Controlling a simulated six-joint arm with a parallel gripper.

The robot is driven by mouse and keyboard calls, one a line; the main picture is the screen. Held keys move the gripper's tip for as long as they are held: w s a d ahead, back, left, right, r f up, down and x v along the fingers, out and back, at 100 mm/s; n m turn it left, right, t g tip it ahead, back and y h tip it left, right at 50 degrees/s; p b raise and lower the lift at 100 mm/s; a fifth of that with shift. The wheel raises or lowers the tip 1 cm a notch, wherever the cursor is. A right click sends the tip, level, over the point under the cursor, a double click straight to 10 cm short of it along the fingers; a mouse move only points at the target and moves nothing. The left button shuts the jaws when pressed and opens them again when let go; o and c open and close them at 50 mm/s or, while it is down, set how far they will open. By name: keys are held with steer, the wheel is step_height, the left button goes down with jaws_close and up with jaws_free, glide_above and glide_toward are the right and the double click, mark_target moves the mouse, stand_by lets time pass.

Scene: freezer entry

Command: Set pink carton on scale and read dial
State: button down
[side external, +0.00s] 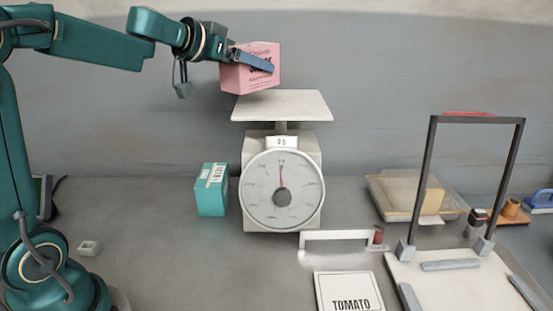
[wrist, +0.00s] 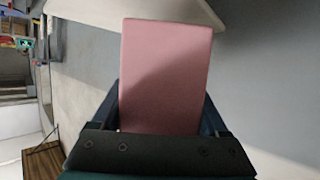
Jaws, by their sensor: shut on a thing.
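The pink carton (side external: 252,58) has dark lettering on its front and is held tilted just above the scale's pan. My gripper (side external: 254,61) is shut on it, with a finger across its front side. In the wrist view the pink carton (wrist: 165,75) fills the space between the two dark fingers (wrist: 166,112). The scale (side external: 283,190) is pale, with a flat square pan (side external: 282,105) on top that looks empty. Its round dial (side external: 265,192) faces the camera, and the needle points almost straight up. A gap shows between carton and pan.
A teal carton (side external: 212,190) stands left of the scale. A card reading TOMATO (side external: 349,292) and a white handle-like bar (side external: 335,236) lie in front. A dark upright frame (side external: 421,185) stands at right, near a tray with a yellowish block (side external: 433,200). Table space front left is mostly clear.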

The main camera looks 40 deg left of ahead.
steer(key=s+a+f+n+g+y, duration=0.2)
steer(key=a+f+n+g+y, duration=0.3)
steer(key=a+n+y, duration=0.55)
steer(key=shift+s+a+f+n+g+y, duration=0.55)
steer(key=shift+s+f+n+g, duration=0.75)
steer(key=shift+s+f, duration=1.55)
steer(key=shift+s+a+f+n+g+y, duration=0.35)
steer(key=shift+s+a+f+n+g, duration=0.85)
steer(key=shift+f, duration=2.85)
steer(key=shift+s+a+f+n+g+y, duration=0.2)
steer(key=shift+s+f+n+g+y, duration=0.25)
steer(key=shift+s+f+n+g, duration=1.75)
steer(key=f+m, duration=0.1)
steer(key=f+m+t, duration=0.1)
steer(key=shift+s+f, duration=0.3)
steer(key=shift+f, duration=0.1)
